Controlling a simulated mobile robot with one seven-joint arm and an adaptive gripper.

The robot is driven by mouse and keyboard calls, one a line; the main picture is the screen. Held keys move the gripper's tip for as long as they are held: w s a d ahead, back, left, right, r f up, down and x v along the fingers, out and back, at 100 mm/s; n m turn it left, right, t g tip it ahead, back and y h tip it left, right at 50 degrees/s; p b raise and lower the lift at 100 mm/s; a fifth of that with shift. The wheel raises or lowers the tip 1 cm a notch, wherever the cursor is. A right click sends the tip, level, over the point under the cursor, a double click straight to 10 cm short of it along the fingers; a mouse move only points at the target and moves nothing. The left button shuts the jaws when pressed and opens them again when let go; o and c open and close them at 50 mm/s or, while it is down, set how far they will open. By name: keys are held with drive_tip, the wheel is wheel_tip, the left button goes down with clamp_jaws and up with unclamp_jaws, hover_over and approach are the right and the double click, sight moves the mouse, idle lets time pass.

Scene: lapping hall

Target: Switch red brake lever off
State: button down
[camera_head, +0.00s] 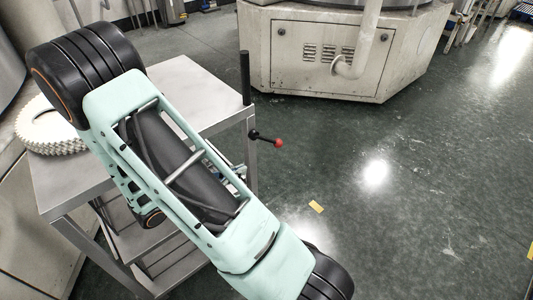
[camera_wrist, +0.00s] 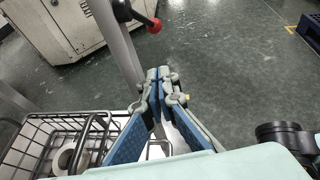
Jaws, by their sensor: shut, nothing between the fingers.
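The red brake lever (camera_head: 265,138) is a short black lever with a red ball end, mounted at the right side of the metal trolley (camera_head: 95,185). In the head view it points right and slightly down. In the wrist view its red ball and black hub (camera_wrist: 123,11) show at the top, beside the grey trolley post. My gripper (camera_wrist: 159,73) is shut and empty, its blue fingers meeting at the tips. In that picture the fingertips are below the red ball, and a gap shows between them. In the head view my arm covers part of the trolley and my gripper is hidden.
A wire basket (camera_wrist: 30,130) holding a white roll (camera_wrist: 66,158) lies at left in the wrist view. White ring-shaped parts (camera_head: 40,128) lie on the trolley top. A large beige machine (camera_head: 290,62) stands behind. The green floor (camera_head: 430,180) to the right is clear.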

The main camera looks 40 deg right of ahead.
sight(269, 140)
drive_tip(key=shift+d, duration=0.1)
drive_tip(key=d+r+b+x, duration=0.1)
drive_tip(key=b+x, duration=0.3)
drive_tip(key=x, duration=0.8)
drive_tip(key=shift+w+d+r, duration=0.25)
drive_tip(key=shift+d+r, duration=0.05)
drive_tip(key=shift+r, duration=0.4)
drive_tip(key=shift+d, duration=0.15)
